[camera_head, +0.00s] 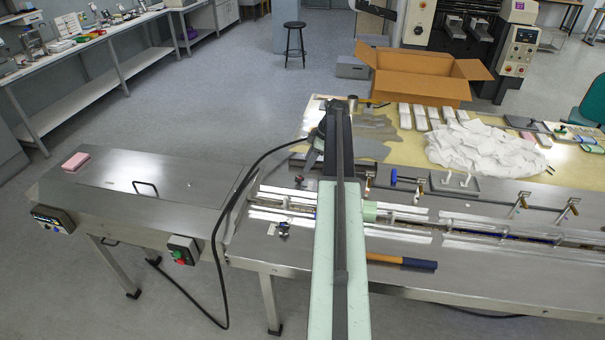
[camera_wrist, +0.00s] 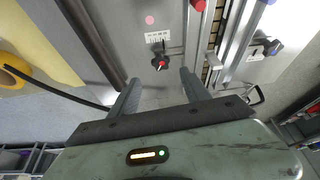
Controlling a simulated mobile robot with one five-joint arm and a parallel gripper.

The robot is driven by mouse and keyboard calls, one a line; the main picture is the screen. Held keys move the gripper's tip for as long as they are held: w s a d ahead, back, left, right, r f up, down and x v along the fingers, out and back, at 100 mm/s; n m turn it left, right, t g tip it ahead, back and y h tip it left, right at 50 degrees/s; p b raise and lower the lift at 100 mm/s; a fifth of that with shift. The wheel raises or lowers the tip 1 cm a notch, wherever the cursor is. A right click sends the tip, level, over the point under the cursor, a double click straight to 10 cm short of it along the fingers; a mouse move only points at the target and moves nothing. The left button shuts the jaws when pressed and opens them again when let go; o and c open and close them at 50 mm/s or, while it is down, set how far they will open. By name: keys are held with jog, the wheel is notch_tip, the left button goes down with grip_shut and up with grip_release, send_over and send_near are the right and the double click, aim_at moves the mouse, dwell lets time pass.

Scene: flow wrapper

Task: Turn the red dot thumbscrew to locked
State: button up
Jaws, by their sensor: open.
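In the wrist view, a dark thumbscrew (camera_wrist: 160,62) with a red mark on it sits on the grey metal deck (camera_wrist: 120,40). A white printed label (camera_wrist: 157,37) and a pink dot (camera_wrist: 150,20) lie beyond it. My gripper (camera_wrist: 160,87) is open and empty. Its two fingers point toward the thumbscrew, which appears just beyond the fingertips and between them, apart from both. The lock markings are too small to read. In the head view, my arm crosses the middle of the machine and hides part of the deck; I cannot clearly make out my fingertips there.
A second dark knob (camera_wrist: 265,47) stands right of the rail, and a red knob (camera_wrist: 198,4) is at the top. A black cable (camera_wrist: 60,95) lies left. In the head view, a blue-handled tool (camera_head: 415,263), white film heap (camera_head: 485,145) and cardboard box (camera_head: 425,75) are right.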

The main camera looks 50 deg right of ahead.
aim_at(299, 178)
jog(key=b+x, duration=0.7)
jog(key=x, duration=0.1)
jog(key=shift+r, duration=0.1)
grip_shut()
jog(key=shift+d+r, duration=0.1)
